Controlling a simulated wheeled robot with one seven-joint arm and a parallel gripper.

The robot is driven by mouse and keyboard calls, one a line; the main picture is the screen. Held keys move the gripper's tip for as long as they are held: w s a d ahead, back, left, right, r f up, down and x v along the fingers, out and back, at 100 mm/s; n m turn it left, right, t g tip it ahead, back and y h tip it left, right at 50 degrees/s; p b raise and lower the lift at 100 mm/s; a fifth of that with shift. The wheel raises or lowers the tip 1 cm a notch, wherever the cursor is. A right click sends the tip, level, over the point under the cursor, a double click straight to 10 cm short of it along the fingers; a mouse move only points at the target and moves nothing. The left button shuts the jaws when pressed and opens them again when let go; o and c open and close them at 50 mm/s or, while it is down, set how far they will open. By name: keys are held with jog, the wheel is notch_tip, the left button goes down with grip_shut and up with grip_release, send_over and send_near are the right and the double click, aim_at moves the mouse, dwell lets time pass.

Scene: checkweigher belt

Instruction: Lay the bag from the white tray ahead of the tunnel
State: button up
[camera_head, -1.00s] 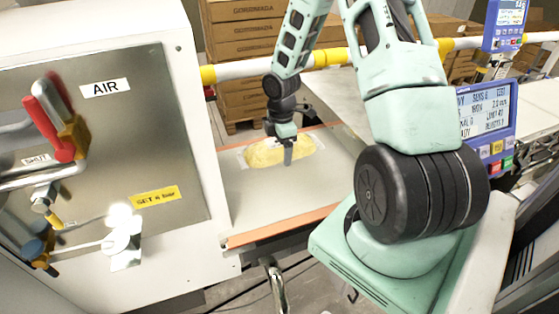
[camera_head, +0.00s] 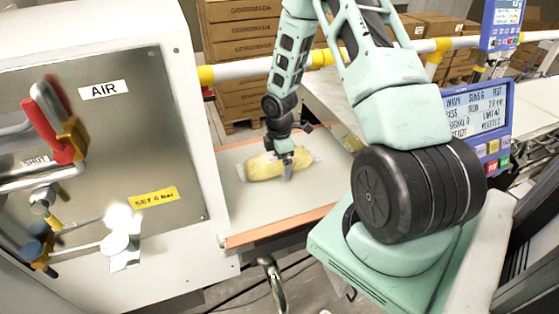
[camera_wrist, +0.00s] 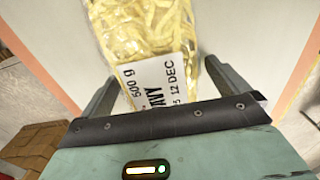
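The yellow bag (camera_head: 262,166) has pale ends and lies lengthwise left to right over the grey surface between two orange strips. In the wrist view the bag (camera_wrist: 150,30) shows a white printed label at its near end, reading 500 g and 12 DEC. My gripper (camera_head: 288,172) is at the right part of the bag. Whether the bag touches the surface is unclear. I cannot pick out the white tray or a tunnel opening.
A white cabinet with a steel panel (camera_head: 110,215), red lever and AIR label stands at left. A blue display (camera_head: 480,115) is at right. A yellow-and-white rail (camera_head: 325,57) crosses behind, before stacked cartons (camera_head: 240,42). The grey surface (camera_head: 275,215) is clear nearer me.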

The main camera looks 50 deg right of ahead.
jog(key=shift+r, duration=0.1)
notch_tip(320, 180, up, 12)
jog(key=shift+r, duration=0.1)
dwell(0.4)
dwell(0.5)
jog(key=s+a+r+m+t, duration=0.1)
jog(key=s+a+r+m, duration=0.4)
jog(key=a, duration=0.4)
jog(key=s+a+r+m+t, duration=0.25)
jog(key=a+r+m, duration=0.25)
jog(key=a+m, duration=0.25)
jog(key=s+a+r+n+g, duration=0.1)
jog(key=s+a+n, duration=0.2)
jog(key=s+a, duration=0.4)
jog(key=s+a+r+n+g, duration=0.1)
jog(key=s+a+n+g, duration=0.1)
jog(key=s+a+n, duration=0.2)
jog(key=s+a, duration=0.3)
jog(key=a, duration=0.5)
jog(key=shift+y, duration=0.3)
